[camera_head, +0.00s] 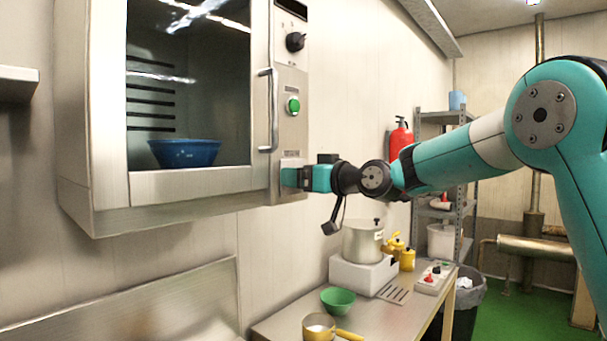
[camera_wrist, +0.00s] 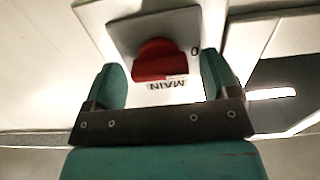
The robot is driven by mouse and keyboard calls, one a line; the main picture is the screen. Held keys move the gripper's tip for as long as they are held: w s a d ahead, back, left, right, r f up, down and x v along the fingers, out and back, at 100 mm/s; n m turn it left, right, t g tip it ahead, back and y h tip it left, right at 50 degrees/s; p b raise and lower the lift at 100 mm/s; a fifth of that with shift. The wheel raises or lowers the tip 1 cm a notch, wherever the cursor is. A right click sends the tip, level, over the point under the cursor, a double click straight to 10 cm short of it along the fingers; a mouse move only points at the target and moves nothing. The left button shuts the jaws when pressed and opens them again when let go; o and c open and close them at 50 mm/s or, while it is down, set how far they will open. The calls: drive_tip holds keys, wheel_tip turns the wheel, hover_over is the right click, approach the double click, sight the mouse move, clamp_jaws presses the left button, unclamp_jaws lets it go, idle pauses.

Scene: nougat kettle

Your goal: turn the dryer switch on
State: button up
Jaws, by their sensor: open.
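The dryer (camera_head: 150,190) is a steel cabinet on the wall with a glass door and a control panel on its right. In the wrist view, a red rotary switch (camera_wrist: 160,58) sits on a grey plate with an upside-down "MAIN" label and a "0" beside it. My gripper (camera_head: 291,177) is at the lower end of the panel and hides the switch in the head view. In the wrist view, my gripper (camera_wrist: 162,68) is open, one teal finger on each side of the red switch. I cannot tell whether the fingers touch it.
A black knob (camera_head: 295,41) and a green button (camera_head: 293,105) are higher on the panel, beside the vertical door handle (camera_head: 269,110). A blue bowl (camera_head: 185,153) is inside the dryer. Below, a table (camera_head: 285,325) holds a pot (camera_head: 362,242) and a green bowl (camera_head: 338,300).

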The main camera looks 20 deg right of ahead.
drive_tip(key=c, duration=0.9)
drive_tip(key=shift+m, duration=0.4)
drive_tip(key=m+b, duration=0.1)
drive_tip(key=m, duration=0.2)
drive_tip(key=shift+d+m, duration=0.1)
drive_tip(key=shift+m, duration=0.2)
drive_tip(key=m, duration=0.4)
drive_tip(key=shift+w+m, duration=0.1)
drive_tip(key=shift+m, duration=0.2)
drive_tip(key=m+p, duration=0.1)
drive_tip(key=m, duration=0.4)
drive_tip(key=shift+d+f, duration=0.1)
drive_tip(key=shift+f+m+p, duration=0.1)
drive_tip(key=shift+m+p, duration=0.55)
drive_tip(key=shift+m, duration=1.35)
